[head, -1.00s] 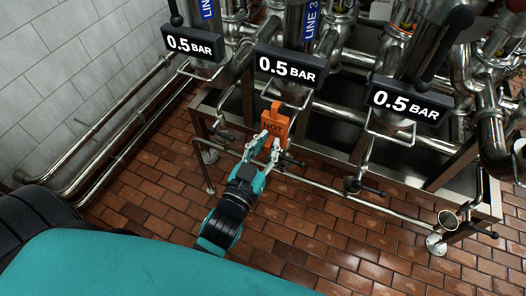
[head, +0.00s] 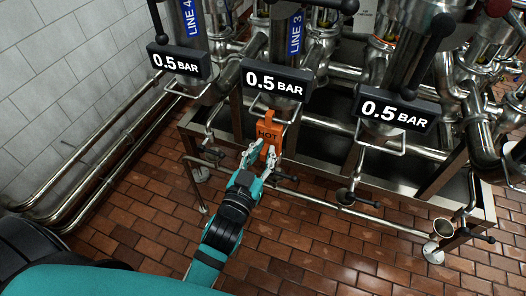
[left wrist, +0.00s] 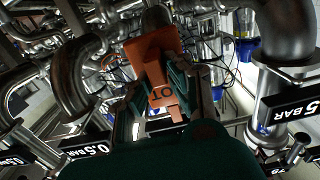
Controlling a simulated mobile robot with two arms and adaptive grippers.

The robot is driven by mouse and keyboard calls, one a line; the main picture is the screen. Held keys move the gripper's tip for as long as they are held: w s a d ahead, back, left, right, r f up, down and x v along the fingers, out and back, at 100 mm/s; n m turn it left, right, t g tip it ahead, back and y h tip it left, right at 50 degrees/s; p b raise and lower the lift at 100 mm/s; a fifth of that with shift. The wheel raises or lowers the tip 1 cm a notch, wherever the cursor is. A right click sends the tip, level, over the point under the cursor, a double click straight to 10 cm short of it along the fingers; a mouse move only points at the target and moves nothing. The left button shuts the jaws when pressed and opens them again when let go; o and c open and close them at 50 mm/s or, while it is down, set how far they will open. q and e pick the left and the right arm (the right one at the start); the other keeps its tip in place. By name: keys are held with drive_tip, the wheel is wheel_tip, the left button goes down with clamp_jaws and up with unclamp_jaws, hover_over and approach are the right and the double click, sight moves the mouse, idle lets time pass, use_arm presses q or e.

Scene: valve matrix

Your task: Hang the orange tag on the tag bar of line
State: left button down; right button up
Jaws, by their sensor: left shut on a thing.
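An orange tag (head: 269,132) marked HOT is held upright between the fingers of my left gripper (head: 260,156). In the head view it stands just below the Line 3 display and overlaps the wire tag bar (head: 252,106) there. I cannot tell whether the tag touches that bar. In the left wrist view the tag (left wrist: 152,50) rises between the two fingers of the left gripper (left wrist: 172,95). Similar wire bars hang under the left display (head: 168,86) and the right display (head: 380,147). My right gripper is out of view.
Black displays reading 0.5 BAR hang at the left (head: 179,63), middle (head: 276,80) and right (head: 398,109). Blue labels read LINE 4 (head: 189,18) and LINE 3 (head: 296,32). Steel pipes and valve handles crowd the back. The brick floor (head: 300,245) in front is open.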

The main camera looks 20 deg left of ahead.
use_arm(q)
drive_tip(key=c, duration=1.2)
unclamp_jaws()
drive_tip(key=s, duration=1.2)
drive_tip(key=shift+a, duration=0.2)
drive_tip(key=s+d+f+m+g+h+p, duration=0.1)
drive_tip(key=s+f+g, duration=0.15)
drive_tip(key=f, duration=0.85)
drive_tip(key=s+d+f+g+p, duration=0.1)
drive_tip(key=s+f+g, duration=0.15)
drive_tip(key=f, duration=0.85)
drive_tip(key=s+d+f+m+g+h+p, duration=0.1)
drive_tip(key=s+d+f+g, duration=0.15)
drive_tip(key=f, duration=0.85)
drive_tip(key=s+a+f+g+y, duration=0.1)
drive_tip(key=s+a+f+g, duration=0.3)
drive_tip(key=s+f, duration=0.5)
drive_tip(key=s+a+f+g+y+p, duration=0.1)
drive_tip(key=s+a+f+g, duration=0.4)
drive_tip(key=s+a+f, duration=0.3)
drive_tip(key=s, duration=0.2)
drive_tip(key=shift+s+a+f+y, duration=0.3)
drive_tip(key=shift+s+f, duration=0.05)
drive_tip(key=shift+f, duration=0.05)
